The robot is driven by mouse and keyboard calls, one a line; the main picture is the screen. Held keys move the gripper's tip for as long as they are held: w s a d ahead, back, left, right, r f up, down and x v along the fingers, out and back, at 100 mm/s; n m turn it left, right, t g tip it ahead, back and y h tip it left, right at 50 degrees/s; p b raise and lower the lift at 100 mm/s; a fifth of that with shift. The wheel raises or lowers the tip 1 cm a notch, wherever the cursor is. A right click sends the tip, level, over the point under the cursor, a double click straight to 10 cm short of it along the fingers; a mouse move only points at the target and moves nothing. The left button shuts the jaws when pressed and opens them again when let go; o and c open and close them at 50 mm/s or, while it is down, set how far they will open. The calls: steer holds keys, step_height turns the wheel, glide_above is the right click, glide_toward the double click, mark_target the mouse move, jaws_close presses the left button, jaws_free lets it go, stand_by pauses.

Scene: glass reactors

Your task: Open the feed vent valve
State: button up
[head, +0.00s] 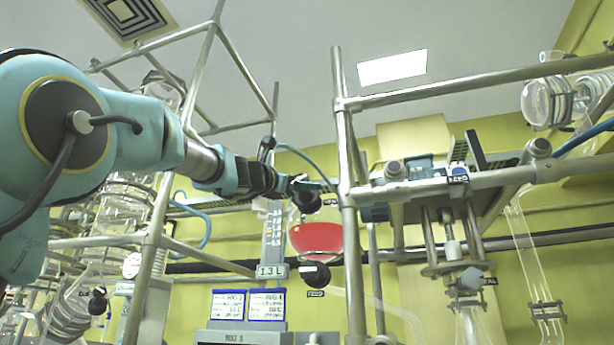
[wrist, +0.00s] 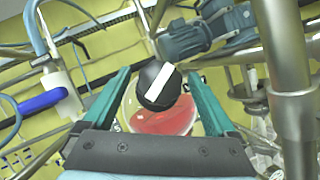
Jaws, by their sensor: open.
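A round black valve knob (head: 306,201) sits just above the glass feed vessel (head: 316,241) with red liquid, and my gripper (head: 303,186) is right at it. In the wrist view the same black knob (wrist: 158,86) has a white bar across its face, slanting from upper right to lower left. My gripper's two green fingers (wrist: 158,76) are open, one on each side of the knob, with visible gaps. I cannot tell how deep the knob is between them. A second black knob (head: 315,274) with a white mark sits below the vessel; its small label is hard to read.
A vertical metal post (head: 346,150) of the frame stands close to the right of my gripper, also in the wrist view (wrist: 290,80). A level scale (head: 274,230) with a 1.3 L display stands left of the vessel. A motor (wrist: 190,40) sits behind the knob.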

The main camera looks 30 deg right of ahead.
steer(key=shift+p+x, duration=0.85)
steer(key=shift+x, duration=0.85)
steer(key=c, duration=1.4)
